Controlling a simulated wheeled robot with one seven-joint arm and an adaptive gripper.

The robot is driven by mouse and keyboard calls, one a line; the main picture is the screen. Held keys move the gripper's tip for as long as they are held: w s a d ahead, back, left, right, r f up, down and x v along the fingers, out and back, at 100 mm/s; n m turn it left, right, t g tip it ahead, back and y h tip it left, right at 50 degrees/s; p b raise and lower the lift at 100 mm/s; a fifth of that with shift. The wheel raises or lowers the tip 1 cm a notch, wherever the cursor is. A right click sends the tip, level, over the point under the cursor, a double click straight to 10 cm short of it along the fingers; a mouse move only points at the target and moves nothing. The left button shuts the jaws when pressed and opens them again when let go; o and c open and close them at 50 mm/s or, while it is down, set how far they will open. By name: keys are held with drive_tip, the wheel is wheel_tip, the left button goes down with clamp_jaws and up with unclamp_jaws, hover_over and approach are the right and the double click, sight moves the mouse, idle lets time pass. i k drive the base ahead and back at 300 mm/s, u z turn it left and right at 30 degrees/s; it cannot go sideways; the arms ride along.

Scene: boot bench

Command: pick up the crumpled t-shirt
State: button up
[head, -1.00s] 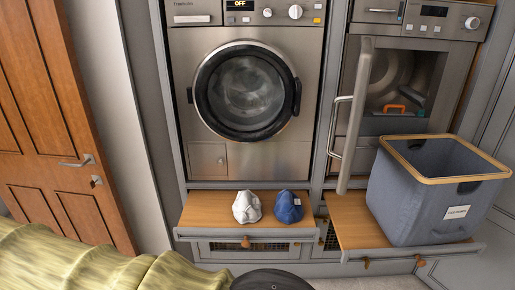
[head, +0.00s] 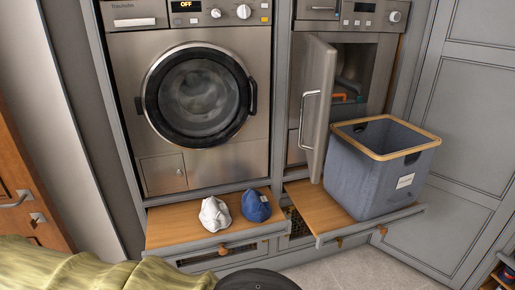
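Two small crumpled cloth bundles lie side by side on the wooden pull-out shelf (head: 172,230) below the left machine. One is a white bundle (head: 214,214); the other, to its right, is a blue bundle (head: 256,206) with a small pale patch. I cannot tell which of them, if either, is the t-shirt. My gripper is not in view.
A blue-grey fabric basket (head: 368,180) with a wooden rim stands on the right pull-out shelf. The right machine's door (head: 318,105) hangs open beside it. A yellow-green folded surface (head: 90,265), cut off by the frame, fills the lower left. Grey floor (head: 345,265) shows at the lower right.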

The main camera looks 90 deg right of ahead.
sight(256, 207)
drive_tip(key=z, duration=1.75)
